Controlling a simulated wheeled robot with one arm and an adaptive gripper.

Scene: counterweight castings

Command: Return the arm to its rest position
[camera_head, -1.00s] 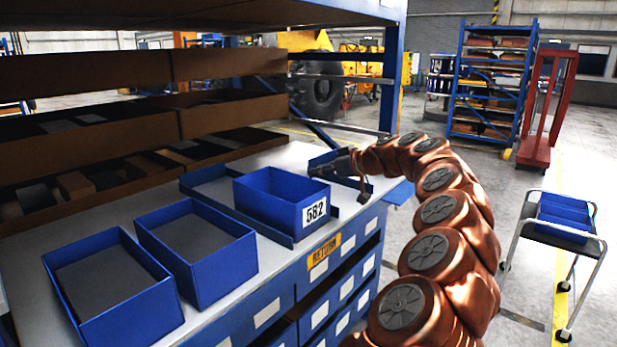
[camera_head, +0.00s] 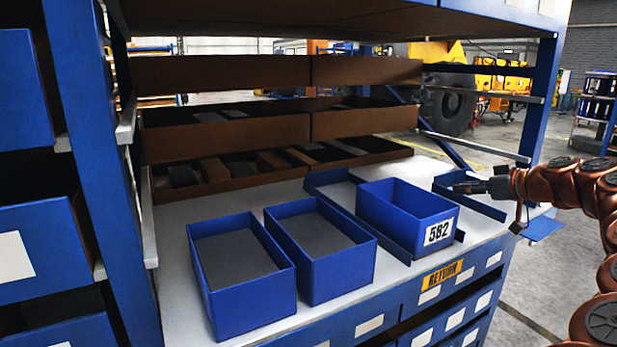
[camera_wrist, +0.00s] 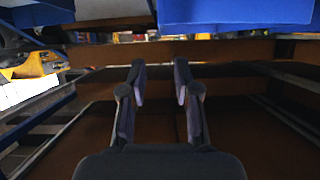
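My gripper (camera_head: 468,187) is at the right of the head view, at the end of my copper-coloured arm. It is just right of the blue bin marked 582 (camera_head: 397,214), above the right end of the white bench top (camera_head: 340,316). In the wrist view my gripper (camera_wrist: 160,78) shows two dark fingers with a clear gap between them and nothing held. The 582 bin stands upright inside a low blue tray (camera_head: 318,184) on the bench, apart from my gripper.
Two more blue bins, a left one (camera_head: 240,316) and a middle one (camera_head: 322,283), stand on the bench. A yellow RETURN label (camera_head: 442,275) is on the front edge. Brown shelf boxes (camera_head: 225,137) line the back. A blue rack post (camera_head: 98,170) stands at left.

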